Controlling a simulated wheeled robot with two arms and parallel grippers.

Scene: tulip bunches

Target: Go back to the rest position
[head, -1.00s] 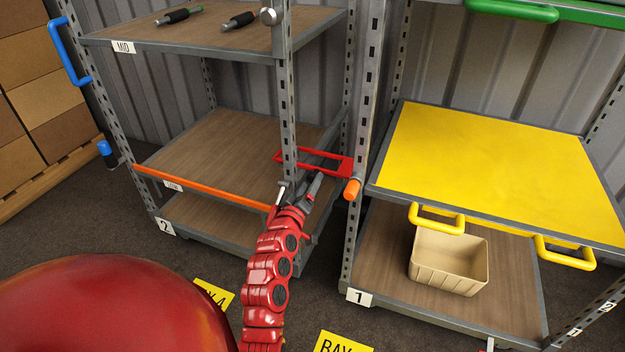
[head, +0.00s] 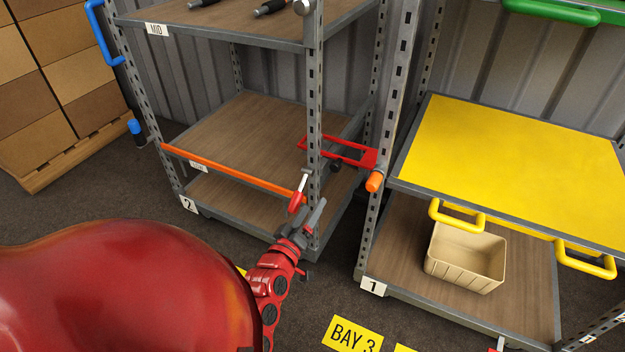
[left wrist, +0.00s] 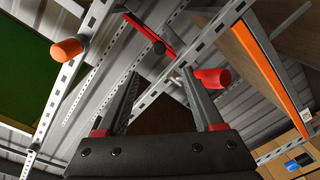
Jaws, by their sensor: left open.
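My left gripper (head: 312,218) is open and empty, low in front of the front post of rack 2. In the head view it is just below and right of a small red-handled lever (head: 297,196) on that post. The left wrist view shows its two fingers (left wrist: 160,82) spread apart with nothing between them. A red handle end (left wrist: 212,77) appears beside the right finger there, and I cannot tell whether they touch.
Rack 2 has an orange front bar (head: 232,170) and a red bracket (head: 350,152). An orange knob (head: 374,182) sticks out from rack 1, which has a yellow shelf (head: 510,160) and a beige bin (head: 466,258). Floor shows around the BAY 3 sign (head: 352,334).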

